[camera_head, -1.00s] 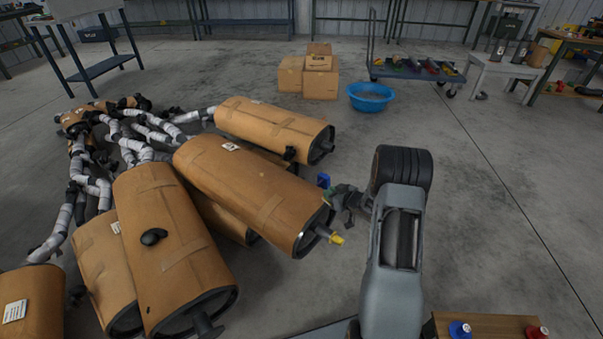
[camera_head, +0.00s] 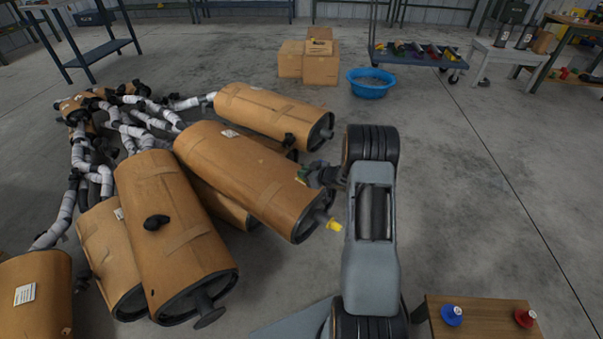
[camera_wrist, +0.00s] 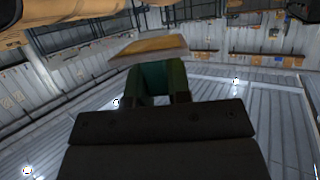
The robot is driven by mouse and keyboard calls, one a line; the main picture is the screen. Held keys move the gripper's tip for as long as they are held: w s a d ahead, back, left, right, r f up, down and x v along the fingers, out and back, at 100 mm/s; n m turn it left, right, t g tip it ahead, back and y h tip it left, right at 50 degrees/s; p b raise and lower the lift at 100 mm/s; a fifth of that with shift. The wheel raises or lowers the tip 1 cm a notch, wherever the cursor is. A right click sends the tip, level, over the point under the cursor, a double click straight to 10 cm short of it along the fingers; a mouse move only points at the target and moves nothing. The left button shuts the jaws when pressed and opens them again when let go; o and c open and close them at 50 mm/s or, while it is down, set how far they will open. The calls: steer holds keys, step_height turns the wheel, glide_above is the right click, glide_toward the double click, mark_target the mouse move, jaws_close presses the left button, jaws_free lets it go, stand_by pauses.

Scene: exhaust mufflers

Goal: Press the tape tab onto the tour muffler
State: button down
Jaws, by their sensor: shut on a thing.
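Several mufflers wrapped in brown paper lie on the floor at the left. The middle long muffler (camera_head: 240,175) has a grey stub at its near end with a yellow tip (camera_head: 334,226); I cannot tell from a label whether it is the tour muffler. My gripper (camera_head: 305,177) is at the right side of that muffler's near end, touching or just short of it. In the wrist view, my gripper (camera_wrist: 162,78) has green fingers shut on a tan piece with a pale edge, likely the tape tab (camera_wrist: 150,46). The contact point is too small to tell.
Another wrapped muffler (camera_head: 272,112) lies just behind, and one with a black knob (camera_head: 170,215) lies in front. A small wooden table (camera_head: 485,318) with a blue and a red item stands at front right. Cardboard boxes (camera_head: 320,65) and a blue tub (camera_head: 370,84) stand behind.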

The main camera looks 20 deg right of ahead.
mark_target(304, 190)
steer(key=shift+a+f+b, duration=0.1)
steer(key=shift+f+b, duration=1.75)
steer(key=shift+f, duration=0.85)
steer(key=shift+f, duration=0.45)
steer(key=shift+r, duration=0.55)
steer(key=shift+f, duration=0.45)
